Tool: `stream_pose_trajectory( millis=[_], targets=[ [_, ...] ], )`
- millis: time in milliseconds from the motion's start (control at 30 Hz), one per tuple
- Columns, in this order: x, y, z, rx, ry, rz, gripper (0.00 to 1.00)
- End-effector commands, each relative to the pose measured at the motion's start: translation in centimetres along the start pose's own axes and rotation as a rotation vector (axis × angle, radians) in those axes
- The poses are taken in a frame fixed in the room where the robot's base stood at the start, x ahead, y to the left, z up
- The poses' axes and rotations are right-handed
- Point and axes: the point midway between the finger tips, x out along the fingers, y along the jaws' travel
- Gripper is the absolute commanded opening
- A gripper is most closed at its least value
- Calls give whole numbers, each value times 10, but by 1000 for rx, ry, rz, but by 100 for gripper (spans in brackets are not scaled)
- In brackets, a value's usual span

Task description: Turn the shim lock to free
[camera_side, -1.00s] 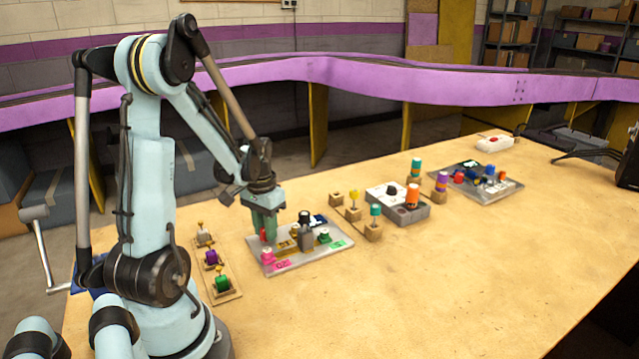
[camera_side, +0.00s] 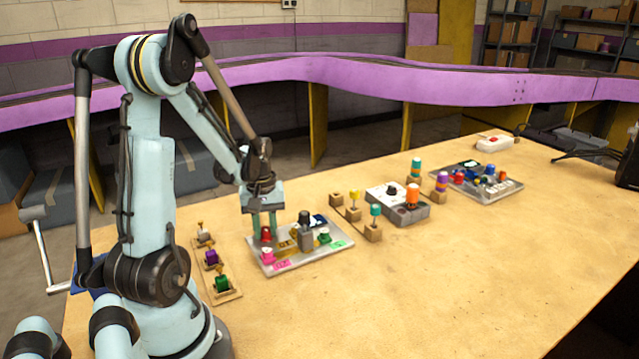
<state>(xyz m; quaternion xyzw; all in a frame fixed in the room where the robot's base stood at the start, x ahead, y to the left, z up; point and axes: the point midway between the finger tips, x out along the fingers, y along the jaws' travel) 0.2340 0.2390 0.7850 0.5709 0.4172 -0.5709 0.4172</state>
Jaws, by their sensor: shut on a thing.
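The grey board (camera_side: 309,258) with coloured knobs and labels lies on the table in front of my arm. A red knob (camera_side: 266,235) stands at its left back corner. My gripper (camera_side: 264,234) points down over that corner, with its two green fingers on the left and right of the red knob, shut on it. The board also bears a pink knob (camera_side: 267,255), a green knob (camera_side: 324,236), a grey block with a dark top (camera_side: 305,235) and yellow parts. Which part is labelled shim lock is too small to read.
A wooden strip with white, purple and green knobs (camera_side: 221,284) lies left of the board. Wooden blocks with yellow and teal pegs (camera_side: 375,222), a grey box with an orange knob (camera_side: 412,193) and another board (camera_side: 470,186) stand to the right. The front right table is clear.

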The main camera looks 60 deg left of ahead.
Motion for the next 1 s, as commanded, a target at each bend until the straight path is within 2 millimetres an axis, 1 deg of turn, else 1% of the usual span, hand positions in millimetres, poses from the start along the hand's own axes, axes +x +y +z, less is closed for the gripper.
stream_pose_trajectory(
  millis=[233, 667, 700, 833, 867, 1000],
  targets=[
    [0, 0, 0, -56, -2, -1, 0],
    [0, 0, 0, -64, -2, -1, 0],
    [0, 0, 0, -64, -2, -1, 30],
    [0, 0, 0, -63, -1, 0, 50],
    [0, 0, 0, -63, -1, 0, 52],
    [0, 0, 0, -63, -1, 0, 52]
  ],
)
